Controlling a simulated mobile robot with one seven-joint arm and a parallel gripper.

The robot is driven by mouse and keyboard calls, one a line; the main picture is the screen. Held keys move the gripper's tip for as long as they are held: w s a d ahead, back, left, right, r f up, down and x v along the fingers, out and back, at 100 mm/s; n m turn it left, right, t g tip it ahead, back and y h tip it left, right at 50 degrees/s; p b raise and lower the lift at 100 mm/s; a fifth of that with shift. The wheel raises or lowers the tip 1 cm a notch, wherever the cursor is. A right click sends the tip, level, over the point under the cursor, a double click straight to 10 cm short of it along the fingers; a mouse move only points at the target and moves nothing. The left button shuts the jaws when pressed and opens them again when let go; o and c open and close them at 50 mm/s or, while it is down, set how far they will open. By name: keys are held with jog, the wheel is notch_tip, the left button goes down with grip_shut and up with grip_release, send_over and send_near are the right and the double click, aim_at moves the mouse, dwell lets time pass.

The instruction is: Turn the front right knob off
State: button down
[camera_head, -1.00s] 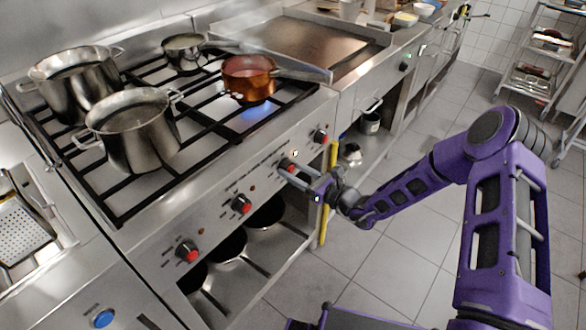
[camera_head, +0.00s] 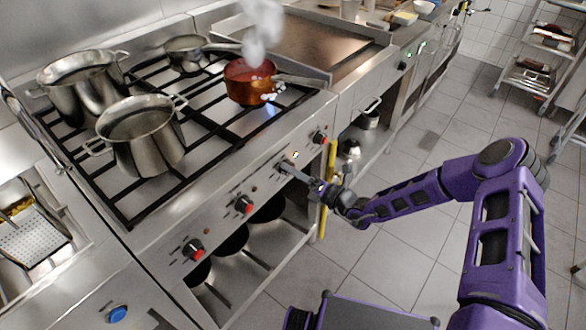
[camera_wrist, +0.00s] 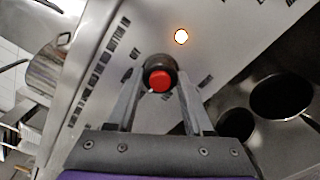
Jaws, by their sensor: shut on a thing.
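My gripper (camera_head: 285,168) is at the stove's front panel, with its fingers closed around the third knob from the left. In the wrist view the knob (camera_wrist: 160,79) has a red cap and dark rim and sits between the two fingertips (camera_wrist: 158,88). In the head view the fingers mostly hide this knob. An orange indicator light (camera_head: 295,154) glows beside it and also shows in the wrist view (camera_wrist: 181,37). A copper pot (camera_head: 247,90) stands on the front right burner, with blue flame (camera_head: 268,112) under it and pale steam (camera_head: 262,30) above.
Other red-capped knobs sit on the panel: one far right (camera_head: 319,137), one middle (camera_head: 244,204), one left (camera_head: 194,250). Steel pots (camera_head: 143,140) and a pan (camera_head: 186,52) stand on the grate. A yellow vertical bar (camera_head: 328,175) is close to my gripper.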

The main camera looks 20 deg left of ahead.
jog(key=shift+m+p, duration=0.75)
jog(key=shift+m, duration=8.05)
jog(key=shift+c, duration=1.4)
grip_release()
jog(key=shift+r, duration=0.1)
jog(key=shift+d, duration=0.1)
